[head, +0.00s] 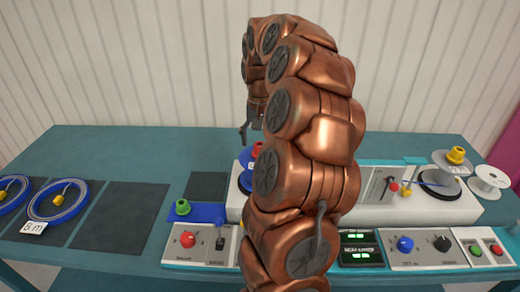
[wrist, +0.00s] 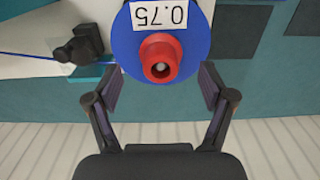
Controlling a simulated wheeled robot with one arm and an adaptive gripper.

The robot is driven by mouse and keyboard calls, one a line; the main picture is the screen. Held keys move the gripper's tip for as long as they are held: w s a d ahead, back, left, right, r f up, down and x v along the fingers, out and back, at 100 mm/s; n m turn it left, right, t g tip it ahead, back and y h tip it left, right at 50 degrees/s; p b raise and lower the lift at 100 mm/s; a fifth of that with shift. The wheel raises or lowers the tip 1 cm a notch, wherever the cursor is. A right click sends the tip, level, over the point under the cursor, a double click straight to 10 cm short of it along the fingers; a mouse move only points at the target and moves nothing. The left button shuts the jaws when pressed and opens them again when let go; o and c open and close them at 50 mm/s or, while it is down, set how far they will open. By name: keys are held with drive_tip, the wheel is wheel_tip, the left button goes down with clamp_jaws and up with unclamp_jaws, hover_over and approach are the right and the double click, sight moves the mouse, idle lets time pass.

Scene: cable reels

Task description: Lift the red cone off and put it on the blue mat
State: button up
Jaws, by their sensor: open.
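The red cone (head: 257,149) sits on a blue reel (head: 246,178) at the back of the machine, partly hidden by my arm in the head view. In the wrist view the red cone (wrist: 160,61) is at the centre of the blue reel (wrist: 128,50), which has a white 0.75 label. My gripper (wrist: 158,82) is open and empty, its two fingers apart on either side of the cone's line. I cannot tell its exact height over the cone. In the head view one fingertip shows above the cone. The blue mat (head: 209,212) lies left of my arm, with a green cone (head: 182,207) on it.
A second reel with a yellow cone (head: 456,155) stands at the right, beside an empty white spool (head: 488,181). Control panels (head: 423,249) with knobs line the front. Blue cable coils (head: 58,200) lie on dark pads at the left; one pad (head: 120,215) is bare.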

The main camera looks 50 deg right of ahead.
sight(260, 146)
drive_tip(key=shift+f+p, duration=0.65)
drive_tip(key=shift+f, duration=1.2)
drive_tip(key=c, duration=1.3)
drive_tip(key=shift+o, duration=0.2)
drive_tip(key=shift+r, duration=0.15)
wheel_tip(260, 146, up, 10)
drive_tip(key=shift+f+p, duration=0.1)
drive_tip(key=shift+p, duration=0.4)
drive_tip(key=o, duration=0.6)
drive_tip(key=c, duration=0.6)
drive_tip(key=shift+f, duration=0.1)
